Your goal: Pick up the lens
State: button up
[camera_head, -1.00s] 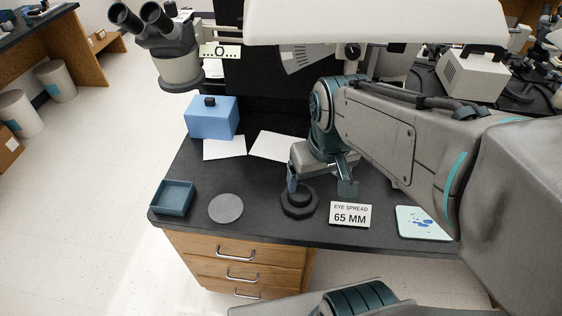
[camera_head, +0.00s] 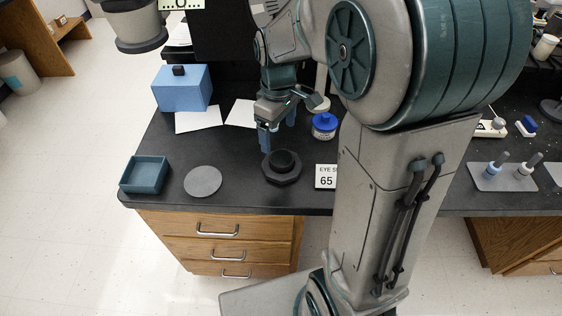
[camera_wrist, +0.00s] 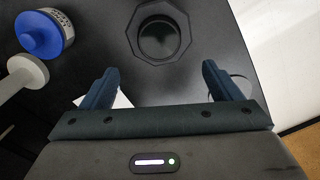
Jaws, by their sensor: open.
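A dark round piece that looks like the lens (camera_head: 282,160) sits upright in a black octagonal base (camera_head: 283,178) on the bench, near its front edge. In the wrist view the lens (camera_wrist: 159,38) shows as a dark disc inside the octagonal base (camera_wrist: 136,29), beyond the fingertips. My gripper (camera_head: 277,130) is open and empty, above the bench and behind the lens in the head view. In the wrist view the two fingers of my gripper (camera_wrist: 160,72) are spread wide, with nothing between them. They are apart from the lens.
A teal tray (camera_head: 145,174) and a grey disc (camera_head: 203,181) lie left of the base. A blue box (camera_head: 182,88) and white papers are behind. A blue-lidded jar (camera_head: 324,126) stands to the back right. A sign (camera_head: 326,177), partly hidden by my arm, stands right.

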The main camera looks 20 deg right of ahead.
aim_at(283, 159)
notch_tip(283, 159, down, 4)
jog(key=shift+r, duration=0.25)
jog(key=shift+s+d+f+b, duration=0.15)
jog(key=shift+f, duration=0.75)
jog(key=shift+s+d+f+b, duration=0.1)
jog(key=shift+s+f+b, duration=0.1)
jog(key=shift+f, duration=0.65)
jog(key=shift+s+d+f+b, duration=0.1)
jog(key=shift+d+f+b, duration=0.05)
jog(key=shift+f, duration=0.75)
jog(key=c, duration=1.1)
jog(key=shift+c, duration=0.2)
jog(key=shift+r, duration=0.15)
notch_tip(283, 159, up, 4)
jog(key=shift+r+p, duration=0.15)
jog(key=shift+p, duration=0.2)
jog(key=s+d+r, duration=0.6)
jog(key=d, duration=0.3)
jog(key=shift+s+d+r, duration=0.2)
jog(key=shift+s+d, duration=0.05)
jog(key=shift+d, duration=0.15)
